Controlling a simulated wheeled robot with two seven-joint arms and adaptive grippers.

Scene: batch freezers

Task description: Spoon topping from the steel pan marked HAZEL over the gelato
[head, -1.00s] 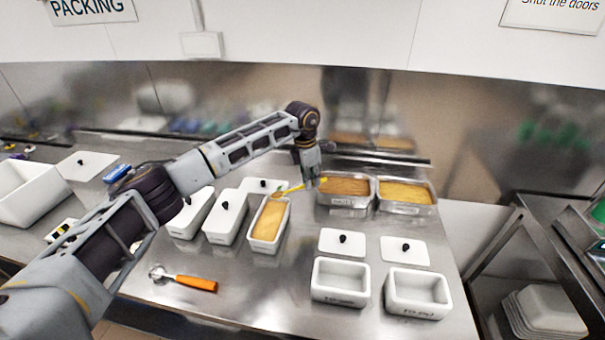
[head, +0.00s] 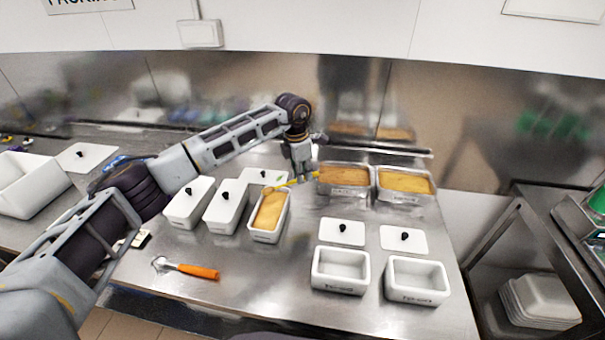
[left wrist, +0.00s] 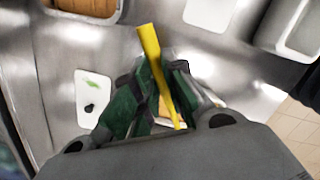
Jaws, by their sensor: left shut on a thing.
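My left gripper (head: 301,172) is shut on a yellow spoon (head: 284,184), whose handle also shows between the green fingers in the left wrist view (left wrist: 150,45). The spoon's bowl end points left, over the far end of the open white tub of golden gelato (head: 269,212). I cannot tell whether the bowl holds topping. The steel pan with brown topping (head: 343,190) stands just right of the gripper; its front label is too blurred to read surely. A second steel pan with yellow topping (head: 405,197) stands beside it. My right gripper is not in view.
Two lidded white tubs (head: 226,210) stand left of the gelato. A lid with a green mark (head: 262,176) lies behind it. Two empty white tubs (head: 340,271) and two lids are at the front right. An orange-handled scoop (head: 190,270) lies on the steel counter, with clear space around it.

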